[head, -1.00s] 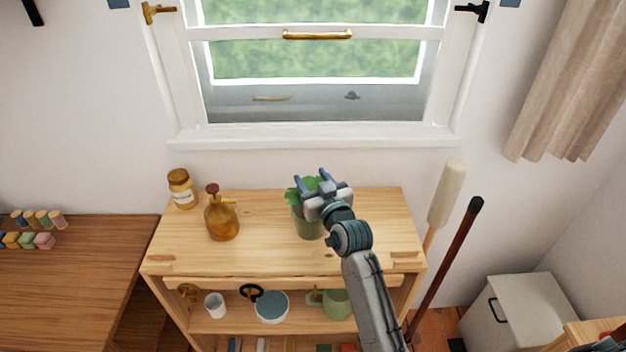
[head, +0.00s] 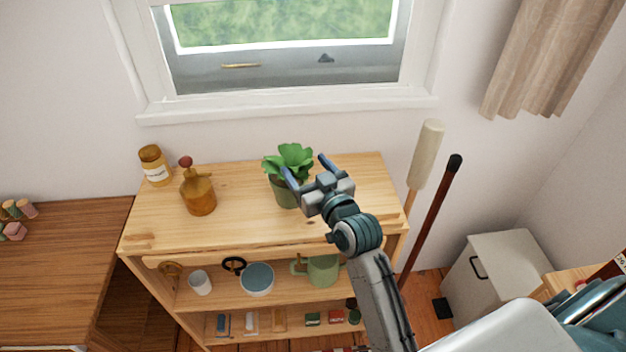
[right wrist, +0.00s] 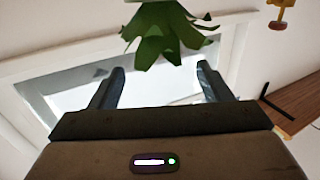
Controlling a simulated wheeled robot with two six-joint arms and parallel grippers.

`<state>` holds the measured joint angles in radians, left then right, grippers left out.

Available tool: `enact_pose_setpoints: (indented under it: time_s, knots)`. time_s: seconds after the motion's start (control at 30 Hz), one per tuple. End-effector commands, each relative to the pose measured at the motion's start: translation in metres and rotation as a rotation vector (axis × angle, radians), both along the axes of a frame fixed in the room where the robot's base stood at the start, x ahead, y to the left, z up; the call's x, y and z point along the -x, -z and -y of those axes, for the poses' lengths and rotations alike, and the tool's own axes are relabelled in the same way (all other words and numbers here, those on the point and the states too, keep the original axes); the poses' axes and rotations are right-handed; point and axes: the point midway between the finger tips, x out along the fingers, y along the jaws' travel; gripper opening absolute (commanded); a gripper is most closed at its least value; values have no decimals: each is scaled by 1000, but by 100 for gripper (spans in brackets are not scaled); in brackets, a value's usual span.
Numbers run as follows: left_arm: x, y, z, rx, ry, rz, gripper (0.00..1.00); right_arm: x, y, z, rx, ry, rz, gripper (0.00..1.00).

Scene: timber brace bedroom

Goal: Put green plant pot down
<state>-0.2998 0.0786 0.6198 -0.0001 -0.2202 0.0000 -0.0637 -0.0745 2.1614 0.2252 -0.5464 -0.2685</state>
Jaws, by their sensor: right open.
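The green plant pot (head: 287,193) stands upright on the top of the wooden shelf unit (head: 240,226), with a leafy green plant (head: 289,158) in it. My right gripper (head: 308,168) is open and empty, just to the right of the pot and apart from it; its left finger overlaps the pot's edge in the head view. In the right wrist view the leaves (right wrist: 160,38) show beyond the two spread fingers (right wrist: 160,88), with nothing between them. My left gripper is not in view.
An amber pump bottle (head: 198,196) and a brown jar (head: 154,166) stand on the left of the shelf top. Lower shelves hold a white cup (head: 200,283), a bowl (head: 257,280) and a green mug-like vessel (head: 323,271). A dark red pole (head: 430,218) leans at the right.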

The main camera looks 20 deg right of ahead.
Motion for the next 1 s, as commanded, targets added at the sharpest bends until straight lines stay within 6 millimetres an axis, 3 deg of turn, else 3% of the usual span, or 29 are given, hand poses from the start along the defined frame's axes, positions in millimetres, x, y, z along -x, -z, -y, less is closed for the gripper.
enact_pose_setpoints:
  time_s: [0.23, 1.0]
  knots:
    - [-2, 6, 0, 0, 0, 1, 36, 26, 0, 3, 0, 0, 0, 72]
    - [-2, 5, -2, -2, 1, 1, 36, 27, 0, 3, 0, 0, 1, 72]
